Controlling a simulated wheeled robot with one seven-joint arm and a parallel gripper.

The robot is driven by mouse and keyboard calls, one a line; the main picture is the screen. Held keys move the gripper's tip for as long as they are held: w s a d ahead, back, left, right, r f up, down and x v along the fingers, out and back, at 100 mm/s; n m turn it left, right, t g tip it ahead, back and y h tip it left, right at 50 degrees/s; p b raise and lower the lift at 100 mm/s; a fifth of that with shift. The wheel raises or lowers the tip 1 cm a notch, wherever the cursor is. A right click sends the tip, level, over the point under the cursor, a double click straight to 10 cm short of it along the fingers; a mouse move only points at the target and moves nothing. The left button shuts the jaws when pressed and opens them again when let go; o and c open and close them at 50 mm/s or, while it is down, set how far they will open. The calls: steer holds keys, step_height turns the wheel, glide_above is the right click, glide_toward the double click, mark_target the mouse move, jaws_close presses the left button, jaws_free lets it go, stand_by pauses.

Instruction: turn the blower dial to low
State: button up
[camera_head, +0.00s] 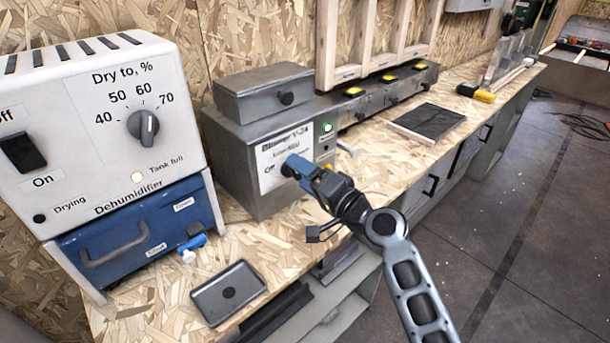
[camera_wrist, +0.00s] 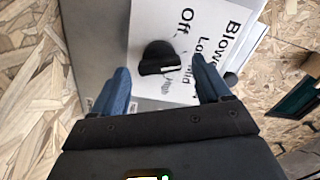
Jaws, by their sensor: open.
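The grey blower box (camera_head: 235,165) stands on the bench with a white label panel (camera_head: 272,152) on its front. In the wrist view the black blower dial (camera_wrist: 156,55) sits on the panel (camera_wrist: 205,15) among Off, Low, Mild and High markings. Its white mark lies at the dial's lower right, on the Mild and High side; exactly which is too small to tell. My gripper (camera_head: 295,165) is open, its blue fingers on both sides of the dial, with gaps visible.
A white dehumidifier (camera_head: 90,110) with its own dial (camera_head: 143,127) stands at the left. A grey tray (camera_head: 215,305) and a small blue-white item (camera_head: 193,245) lie on the bench in front. A dark board (camera_head: 428,120) lies to the right.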

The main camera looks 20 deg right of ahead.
steer(key=b+v, duration=0.1)
steer(key=v, duration=0.6)
steer(key=shift+s, duration=0.35)
steer(key=shift+d, duration=0.1)
steer(key=s+f+n+g+h, duration=0.1)
steer(key=s+f+h, duration=0.3)
steer(key=s, duration=0.7)
steer(key=s+f+n+g+h, duration=0.1)
steer(key=s+f+n, duration=0.1)
steer(key=s+f, duration=0.65)
steer(key=s+a+r+n, duration=0.1)
steer(key=s+r+n, duration=0.2)
steer(key=s+r, duration=0.3)
steer(key=s+a+r+n, duration=0.2)
steer(key=s+r, duration=0.4)
steer(key=s, duration=1)
steer(key=shift+s+n+h, duration=0.2)
steer(key=shift+n+h, duration=0.1)
steer(key=shift+n, duration=0.6)
